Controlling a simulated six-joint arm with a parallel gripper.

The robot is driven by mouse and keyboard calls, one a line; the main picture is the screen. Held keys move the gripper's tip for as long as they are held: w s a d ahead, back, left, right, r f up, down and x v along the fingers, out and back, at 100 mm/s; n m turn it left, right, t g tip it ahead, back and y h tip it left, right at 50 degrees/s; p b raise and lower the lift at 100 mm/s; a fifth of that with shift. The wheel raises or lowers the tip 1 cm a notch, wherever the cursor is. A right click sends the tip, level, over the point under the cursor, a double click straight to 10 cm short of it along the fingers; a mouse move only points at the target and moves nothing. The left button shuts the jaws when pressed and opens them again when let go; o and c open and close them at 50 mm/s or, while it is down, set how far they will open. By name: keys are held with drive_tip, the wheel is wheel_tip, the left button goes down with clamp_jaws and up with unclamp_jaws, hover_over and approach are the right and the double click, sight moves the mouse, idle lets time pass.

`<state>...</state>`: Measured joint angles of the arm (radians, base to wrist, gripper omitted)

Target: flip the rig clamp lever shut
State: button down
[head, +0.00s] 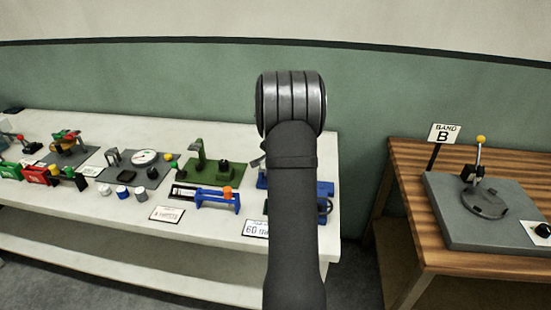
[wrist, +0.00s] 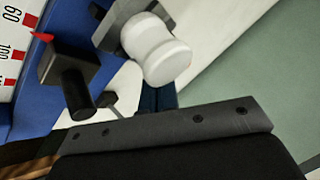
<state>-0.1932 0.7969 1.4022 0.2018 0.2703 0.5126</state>
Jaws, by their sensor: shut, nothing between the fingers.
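A lever with a yellow knob (head: 480,140) stands roughly upright on a grey plate (head: 450,228) on the wooden table at right. It looks the likeliest clamp lever, but no label confirms it. Its base is a dark block above a dark round pad (head: 485,203). My arm rises through the middle of the head view, and my gripper is not clear there. In the wrist view a dark bolted bar of my gripper (wrist: 165,128) crosses the bottom; its fingertips are not clear. It is shut and empty. The yellow-knobbed lever does not show in the wrist view.
A white bench (head: 120,285) at left holds several small fixtures, including a green one (head: 205,168). The wrist view shows a blue panel (wrist: 60,118) with a scale, a black knob (wrist: 75,82) and a white cylinder (wrist: 160,52). A gap separates bench and wooden table (head: 410,160).

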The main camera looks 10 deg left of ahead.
drive_tip(key=shift+w+r+g, duration=0.15)
drive_tip(key=shift+w+g, duration=0.1)
drive_tip(key=shift+g, duration=0.05)
drive_tip(key=shift+w+r+g, duration=0.2)
drive_tip(key=shift+w+g, duration=0.15)
drive_tip(key=shift+g, duration=0.05)
drive_tip(key=w+g, duration=0.2)
drive_tip(key=w+r+g, duration=0.1)
drive_tip(key=w+g, duration=0.1)
drive_tip(key=w, duration=0.1)
drive_tip(key=shift+r+m, duration=0.15)
drive_tip(key=shift+m, duration=0.15)
idle(0.5)
drive_tip(key=shift+r, duration=0.1)
drive_tip(key=shift+r, duration=0.65)
